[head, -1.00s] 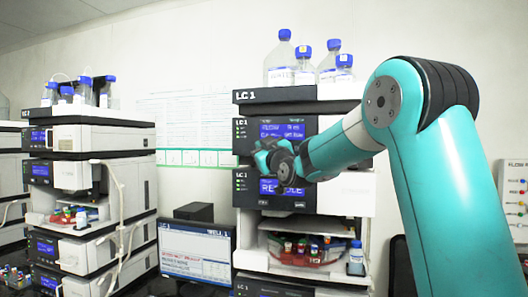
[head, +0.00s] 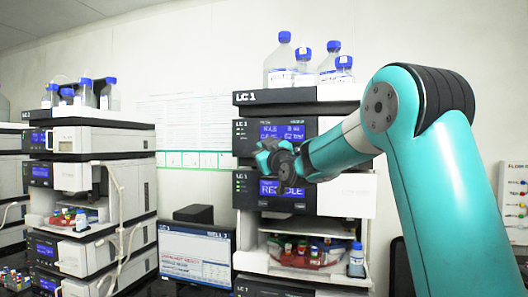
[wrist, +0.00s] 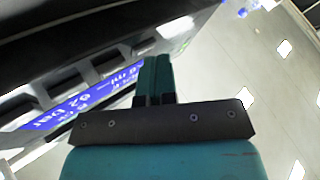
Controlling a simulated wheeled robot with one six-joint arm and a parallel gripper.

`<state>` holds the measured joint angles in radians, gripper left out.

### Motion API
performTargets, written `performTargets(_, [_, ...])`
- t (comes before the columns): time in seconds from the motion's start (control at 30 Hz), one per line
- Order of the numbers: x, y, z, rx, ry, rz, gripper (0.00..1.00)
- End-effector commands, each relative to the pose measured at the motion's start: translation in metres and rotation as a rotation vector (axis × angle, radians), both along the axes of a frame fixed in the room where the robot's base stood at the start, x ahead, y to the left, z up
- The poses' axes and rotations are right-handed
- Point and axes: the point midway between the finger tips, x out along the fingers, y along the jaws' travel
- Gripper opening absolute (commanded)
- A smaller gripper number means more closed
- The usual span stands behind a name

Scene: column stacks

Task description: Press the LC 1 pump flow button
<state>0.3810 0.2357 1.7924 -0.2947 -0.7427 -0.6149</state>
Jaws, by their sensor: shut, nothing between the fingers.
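The LC 1 stack (head: 256,98) stands in the middle of the head view, with its label on the dark top strip. Its pump module carries a lit blue display (head: 284,132). My gripper (head: 268,153) is shut and empty in front of the lower part of the pump panel, just under this display. In the wrist view the closed fingers (wrist: 154,72) point at the dark panel, beside a blue display (wrist: 48,112) reading about "62 bar" and a row of dark raised keys (wrist: 88,72). I cannot tell whether the fingertips touch a key. The key's label is not readable.
Bottles (head: 283,62) with blue caps stand on the LC 1 stack. A second stack (head: 92,140) is at left, with a monitor (head: 196,254) between them. An open tray of vials (head: 304,252) and a bottle (head: 356,260) are below my gripper.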

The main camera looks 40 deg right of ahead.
Motion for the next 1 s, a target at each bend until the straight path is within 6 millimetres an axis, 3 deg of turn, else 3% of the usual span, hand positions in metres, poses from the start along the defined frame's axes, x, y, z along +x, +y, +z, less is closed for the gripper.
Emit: performTargets(1.0, [-0.012, 0.016, -0.001, 0.0, 0.0, 0.001, 0.0])
